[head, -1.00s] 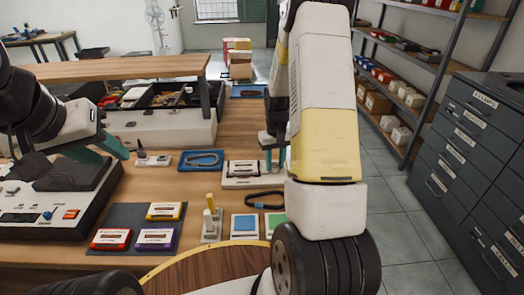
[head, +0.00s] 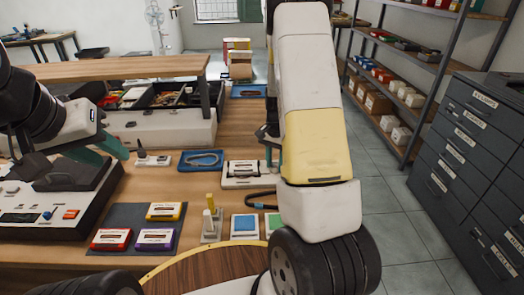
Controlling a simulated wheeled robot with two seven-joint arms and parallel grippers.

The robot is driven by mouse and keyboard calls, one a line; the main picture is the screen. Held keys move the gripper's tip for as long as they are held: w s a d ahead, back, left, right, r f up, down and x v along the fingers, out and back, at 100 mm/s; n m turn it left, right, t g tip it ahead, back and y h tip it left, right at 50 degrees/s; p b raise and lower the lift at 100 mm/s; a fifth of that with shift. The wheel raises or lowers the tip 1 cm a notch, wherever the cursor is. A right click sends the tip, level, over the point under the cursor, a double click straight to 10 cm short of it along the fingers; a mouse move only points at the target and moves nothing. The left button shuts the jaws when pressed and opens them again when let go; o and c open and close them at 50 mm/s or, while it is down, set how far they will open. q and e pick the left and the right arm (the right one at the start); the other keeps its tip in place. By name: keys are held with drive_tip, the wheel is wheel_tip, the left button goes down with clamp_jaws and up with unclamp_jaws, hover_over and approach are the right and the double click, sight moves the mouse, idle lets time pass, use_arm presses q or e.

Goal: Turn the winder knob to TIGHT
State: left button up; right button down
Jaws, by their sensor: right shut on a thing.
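The winder (head: 240,176) is a small white device with a dark front slot, on the wooden bench left of my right forearm. Its right end, where the knob sits, is mostly hidden by my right arm, so the knob and its setting cannot be read. My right gripper (head: 269,152) points down at that right end and is shut on the knob; its fingers are largely hidden behind the forearm. My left gripper (head: 100,149) has teal fingers that stand apart, open and empty, above the grey deck at the left.
A blue tray with a grey loop (head: 201,160) lies left of the winder. Nearer are a blue pad (head: 244,225), a stand with yellow and cream pegs (head: 210,222) and several cassettes (head: 156,238) on a dark mat. Grey drawers (head: 468,160) stand at the right.

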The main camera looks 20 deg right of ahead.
sight(275, 165)
drive_tip(key=shift+m, duration=0.5)
drive_tip(key=c, duration=1)
unclamp_jaws()
wheel_tip(275, 165, up, 8)
drive_tip(key=shift+f, duration=0.1)
